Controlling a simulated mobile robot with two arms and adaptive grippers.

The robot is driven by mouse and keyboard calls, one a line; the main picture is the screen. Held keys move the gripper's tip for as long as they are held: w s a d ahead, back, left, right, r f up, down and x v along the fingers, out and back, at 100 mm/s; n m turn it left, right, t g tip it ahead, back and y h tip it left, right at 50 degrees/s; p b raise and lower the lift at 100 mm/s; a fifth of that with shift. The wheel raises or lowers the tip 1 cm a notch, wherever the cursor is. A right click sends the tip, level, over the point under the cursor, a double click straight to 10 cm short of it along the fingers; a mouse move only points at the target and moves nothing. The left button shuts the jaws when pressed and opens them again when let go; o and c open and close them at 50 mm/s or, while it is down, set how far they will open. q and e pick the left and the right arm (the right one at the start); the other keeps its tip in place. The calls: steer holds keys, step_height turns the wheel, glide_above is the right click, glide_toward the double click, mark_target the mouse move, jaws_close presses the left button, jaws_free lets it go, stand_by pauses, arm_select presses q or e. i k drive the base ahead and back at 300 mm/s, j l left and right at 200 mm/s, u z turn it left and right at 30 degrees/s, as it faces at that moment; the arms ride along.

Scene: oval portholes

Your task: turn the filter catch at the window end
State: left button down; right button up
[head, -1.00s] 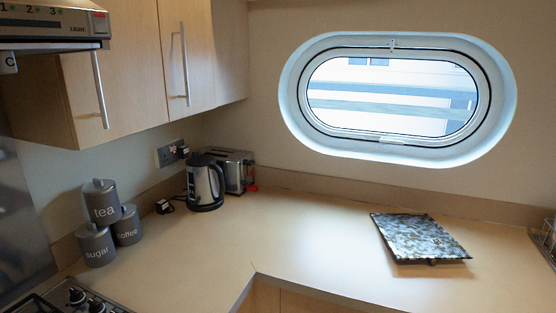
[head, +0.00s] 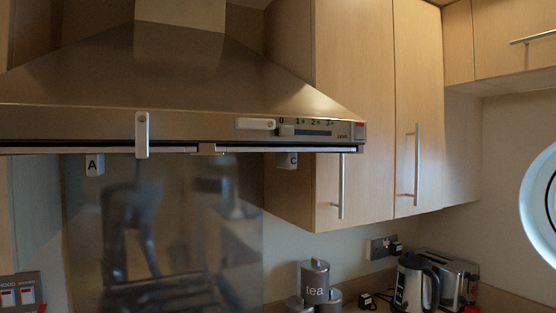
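A steel cooker hood (head: 60,122) fills the upper left of the head view. A pale upright lever-like piece (head: 142,135) is on its front edge left of centre. A similar pale piece (head: 255,124) lies flat along the edge further right, towards the window. I cannot tell for sure which is a filter catch. A tag marked A (head: 94,165) hangs under the left part, and a tag marked C (head: 287,161) under the right, window-side part. The oval window (head: 540,205) is cut off at the right edge. Neither of my grippers is in view.
The hood's switch panel (head: 310,130) is at its right end. Wall cupboards (head: 355,90) stand close right of the hood. Below are the tea canister (head: 315,285), a kettle (head: 410,285) and a toaster (head: 460,280). A shiny splashback (head: 235,230) is behind.

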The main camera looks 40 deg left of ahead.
mark_target(242, 123)
steer(key=u, duration=1.85)
